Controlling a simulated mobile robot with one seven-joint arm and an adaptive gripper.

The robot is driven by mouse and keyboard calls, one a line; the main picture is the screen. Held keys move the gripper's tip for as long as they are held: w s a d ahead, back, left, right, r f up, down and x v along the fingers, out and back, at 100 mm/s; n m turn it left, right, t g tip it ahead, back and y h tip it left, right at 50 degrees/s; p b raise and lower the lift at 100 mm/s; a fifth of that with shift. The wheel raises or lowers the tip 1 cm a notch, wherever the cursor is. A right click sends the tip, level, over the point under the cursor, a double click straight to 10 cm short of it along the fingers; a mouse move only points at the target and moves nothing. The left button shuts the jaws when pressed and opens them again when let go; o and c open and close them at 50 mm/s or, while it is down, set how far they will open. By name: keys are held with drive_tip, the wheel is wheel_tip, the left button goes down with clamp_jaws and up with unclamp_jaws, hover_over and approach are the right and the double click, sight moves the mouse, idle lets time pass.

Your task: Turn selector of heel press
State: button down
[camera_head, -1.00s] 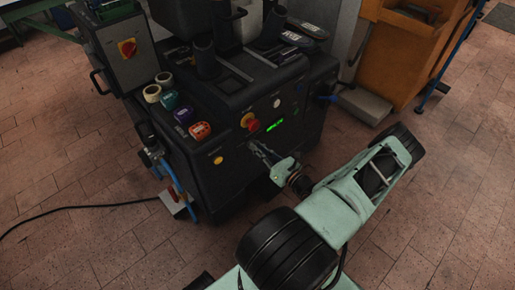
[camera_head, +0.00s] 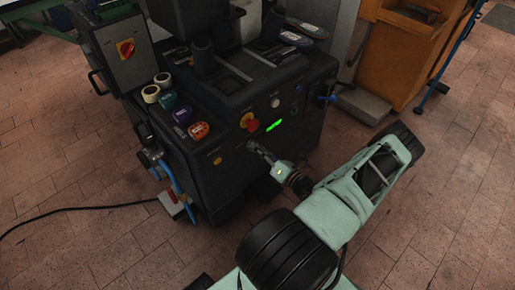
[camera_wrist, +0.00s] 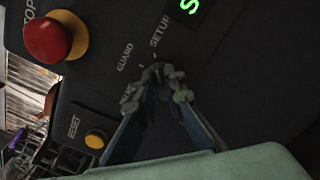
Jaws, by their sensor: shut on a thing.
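The heel press (camera_head: 232,178) is a dark machine with a sloping control front. Its selector (camera_wrist: 157,68) is mostly hidden by my fingertips in the wrist view. The printed words GUARD and SETUP stand around it; a third label at lower left is partly covered. My gripper (camera_head: 252,146) reaches the press front, below the red stop button. In the wrist view, my gripper (camera_wrist: 160,82) has its two fingers converging at the selector, closed on it. The selector's exact pointing direction cannot be made out.
The red stop button on its yellow base (camera_wrist: 48,40) is up left of the selector, and the yellow RESET button (camera_wrist: 96,139) is lower left. A green display (camera_head: 274,125) sits close by. Several tape rolls (camera_head: 168,97) lie on the press ledge.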

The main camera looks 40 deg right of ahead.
idle(0.3)
drive_tip(key=c, duration=2)
unclamp_jaws()
drive_tip(key=s, duration=0.8)
drive_tip(key=s+d, duration=0.1)
drive_tip(key=s, duration=0.3)
